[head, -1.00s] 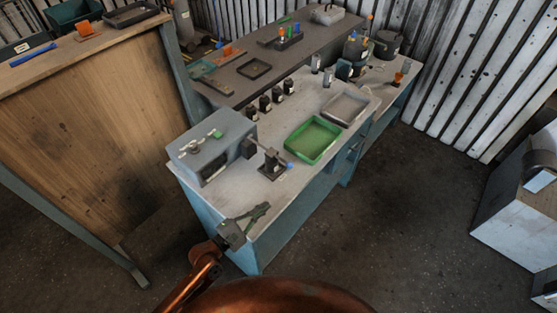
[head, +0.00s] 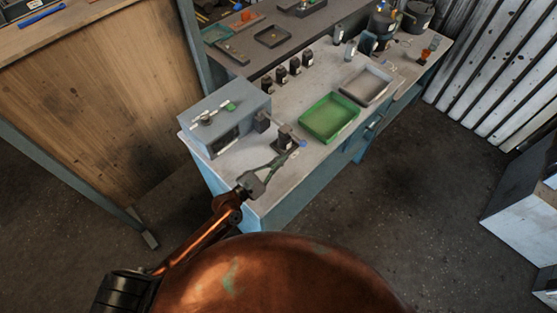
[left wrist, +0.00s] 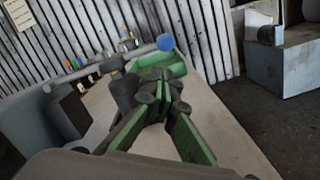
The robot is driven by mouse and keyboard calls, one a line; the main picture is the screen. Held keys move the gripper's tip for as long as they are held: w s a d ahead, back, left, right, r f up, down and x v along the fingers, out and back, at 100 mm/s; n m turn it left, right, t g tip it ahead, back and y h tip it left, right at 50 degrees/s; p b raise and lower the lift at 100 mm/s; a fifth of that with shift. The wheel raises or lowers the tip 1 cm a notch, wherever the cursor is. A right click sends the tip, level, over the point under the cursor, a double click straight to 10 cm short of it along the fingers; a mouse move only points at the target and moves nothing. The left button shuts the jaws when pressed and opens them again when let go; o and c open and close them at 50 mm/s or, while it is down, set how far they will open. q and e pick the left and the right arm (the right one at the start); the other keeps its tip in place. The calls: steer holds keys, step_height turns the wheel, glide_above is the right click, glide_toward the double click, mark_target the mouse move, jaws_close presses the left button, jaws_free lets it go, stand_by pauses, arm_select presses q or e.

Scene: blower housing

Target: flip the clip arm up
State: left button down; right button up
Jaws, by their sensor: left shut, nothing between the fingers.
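A small dark clip stand (head: 286,137) stands on the grey workbench, beside the grey box-shaped housing (head: 226,118). A short arm with a blue knob (head: 303,144) sticks out from it toward the right. In the left wrist view the blue knob (left wrist: 165,42) shows just beyond my fingertips, and a dark upright post (left wrist: 124,92) stands left of them. My left gripper (head: 280,161), with green finger pads, is shut and empty, close in front of the stand. It also fills the middle of the left wrist view (left wrist: 158,88). I cannot tell whether the fingertips touch the arm.
A green tray (head: 329,118) and a grey tray (head: 365,85) lie to the right on the bench. Several small dark bottles (head: 281,75) stand in a row behind. A wooden-sided bench (head: 95,110) is at the left. The bench's front corner is clear.

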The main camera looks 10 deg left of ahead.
arm_select(q)
steer(key=x, duration=0.5)
steer(key=shift+w+d+p, duration=0.25)
steer(key=shift+p, duration=0.05)
steer(key=shift+w+d, duration=0.25)
steer(key=shift+w, duration=0.05)
arm_select(e)
steer(key=shift+d+r, duration=0.1)
steer(key=shift+r, duration=0.4)
arm_select(q)
steer(key=shift+r, duration=0.1)
arm_select(e)
steer(key=shift+w, duration=0.1)
